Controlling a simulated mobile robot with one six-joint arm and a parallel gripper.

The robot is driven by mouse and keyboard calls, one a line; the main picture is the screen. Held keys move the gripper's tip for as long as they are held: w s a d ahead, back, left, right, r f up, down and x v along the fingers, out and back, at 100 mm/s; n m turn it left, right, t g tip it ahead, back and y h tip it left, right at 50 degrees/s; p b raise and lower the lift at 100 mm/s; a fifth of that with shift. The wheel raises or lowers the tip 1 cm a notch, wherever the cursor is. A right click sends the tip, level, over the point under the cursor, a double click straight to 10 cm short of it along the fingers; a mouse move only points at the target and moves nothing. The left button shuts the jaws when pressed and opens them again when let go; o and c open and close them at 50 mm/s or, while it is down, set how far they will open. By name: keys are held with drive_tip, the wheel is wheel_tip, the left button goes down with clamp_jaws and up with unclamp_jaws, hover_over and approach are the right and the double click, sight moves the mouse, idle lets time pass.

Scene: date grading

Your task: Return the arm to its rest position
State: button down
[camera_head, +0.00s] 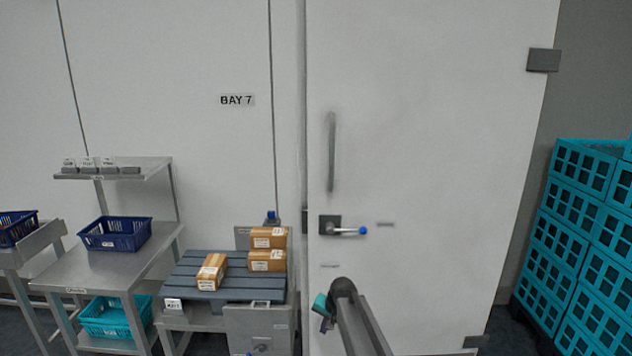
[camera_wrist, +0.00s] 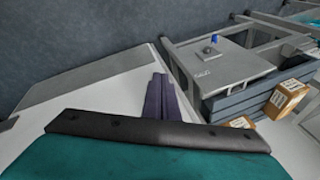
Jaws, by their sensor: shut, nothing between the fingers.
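My arm (camera_head: 357,318) rises from the bottom edge of the head view, in front of the white door, with a teal part of its end at its left side. In the wrist view my gripper (camera_wrist: 158,84) shows as two dark purple fingers side by side, shut with nothing between them. The fingertips touch nothing that I can make out. In the head view the fingers are too small and hidden to tell apart.
The white door (camera_head: 430,120) has a lever handle (camera_head: 343,230) with a blue tip. Cartons (camera_head: 212,271) lie on a slatted grey platform (camera_head: 235,284). A steel table (camera_head: 125,263) holds a blue basket (camera_head: 115,234). Teal crates (camera_head: 570,220) are stacked at right.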

drive_tip(key=s+d+f+g+h, duration=0.1)
drive_tip(key=s+d+f+g, duration=0.3)
drive_tip(key=s+f, duration=0.85)
drive_tip(key=s+d+f+g, duration=0.1)
drive_tip(key=s+d+f, duration=0.4)
drive_tip(key=s+f, duration=0.8)
drive_tip(key=s+d+r+n+g, duration=0.1)
drive_tip(key=s+d+n+g, duration=0.1)
drive_tip(key=s, duration=1.3)
drive_tip(key=s+d+n+g+h, duration=0.1)
drive_tip(key=s+d+n+g, duration=0.1)
drive_tip(key=s, duration=1.3)
drive_tip(key=shift+s+d+r+n, duration=0.3)
drive_tip(key=shift+d+r+n, duration=0.1)
drive_tip(key=shift+d, duration=0.1)
